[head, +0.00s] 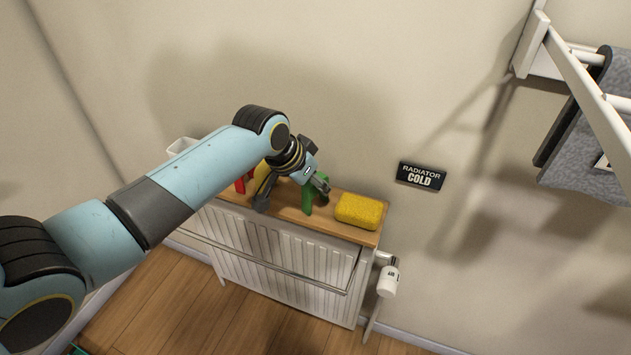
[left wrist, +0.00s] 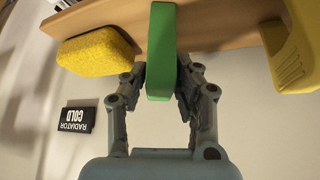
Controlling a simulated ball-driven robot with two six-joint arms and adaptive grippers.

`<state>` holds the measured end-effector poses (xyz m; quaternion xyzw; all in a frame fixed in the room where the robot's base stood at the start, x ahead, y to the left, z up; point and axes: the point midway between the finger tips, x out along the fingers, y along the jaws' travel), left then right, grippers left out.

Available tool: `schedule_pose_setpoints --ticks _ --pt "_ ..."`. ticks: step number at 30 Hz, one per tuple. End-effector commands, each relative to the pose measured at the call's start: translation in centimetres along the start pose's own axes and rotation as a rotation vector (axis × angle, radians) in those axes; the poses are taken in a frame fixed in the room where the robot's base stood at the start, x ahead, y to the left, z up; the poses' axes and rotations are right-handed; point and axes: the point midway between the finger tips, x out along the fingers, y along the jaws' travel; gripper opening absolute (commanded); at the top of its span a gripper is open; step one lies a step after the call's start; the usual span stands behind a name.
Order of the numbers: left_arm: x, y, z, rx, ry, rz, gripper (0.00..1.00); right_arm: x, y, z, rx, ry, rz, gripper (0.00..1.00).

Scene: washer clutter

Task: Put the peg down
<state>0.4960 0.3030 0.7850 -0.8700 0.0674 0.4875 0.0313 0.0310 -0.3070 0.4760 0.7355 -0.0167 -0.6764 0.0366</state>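The green peg (head: 308,197) is at the wooden shelf (head: 345,228) above the radiator, left of the sponge. In the left wrist view the green peg (left wrist: 161,50) lies between the two grey finger pads of my left gripper (left wrist: 163,85), which close in on both its sides. In the head view my left gripper (head: 318,184) is at the peg's upper part, over the shelf. The peg's lower end looks close to the shelf top; I cannot tell if it touches. My right gripper is not in view.
A yellow sponge (head: 359,211) lies at the shelf's right end. A yellow object (head: 265,182) and a red one (head: 241,184) stand left of the peg, partly behind my arm. A radiator sign (head: 420,177) is on the wall. A drying rack with grey cloth (head: 585,150) hangs right.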

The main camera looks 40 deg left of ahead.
Motion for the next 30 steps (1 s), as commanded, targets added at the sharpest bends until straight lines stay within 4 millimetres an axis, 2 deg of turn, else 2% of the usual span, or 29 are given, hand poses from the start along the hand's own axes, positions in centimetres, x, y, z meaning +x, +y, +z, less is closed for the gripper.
schedule_pose_setpoints --ticks 1,3,11,14,17,24,30 --pt "0.0 0.0 0.0 0.000 0.000 0.000 0.37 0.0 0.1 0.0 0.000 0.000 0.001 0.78" --pt "0.0 0.0 0.0 0.000 0.000 0.000 0.46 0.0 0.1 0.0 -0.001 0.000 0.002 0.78" --pt "-0.1 0.0 -0.1 0.000 0.000 0.000 0.46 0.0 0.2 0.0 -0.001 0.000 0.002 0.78" --pt "-0.7 0.0 -0.2 0.000 0.000 -0.001 0.46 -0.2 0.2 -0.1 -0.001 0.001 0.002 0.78" --pt "-2.3 -0.1 -0.2 0.002 0.002 -0.002 0.46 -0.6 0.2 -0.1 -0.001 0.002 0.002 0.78" --pt "-7.8 -0.1 -0.2 0.004 0.002 -0.003 0.46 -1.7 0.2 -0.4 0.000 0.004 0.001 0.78" --pt "-11.1 -0.1 -0.2 0.002 0.001 -0.001 0.46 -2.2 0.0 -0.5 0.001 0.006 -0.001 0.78"
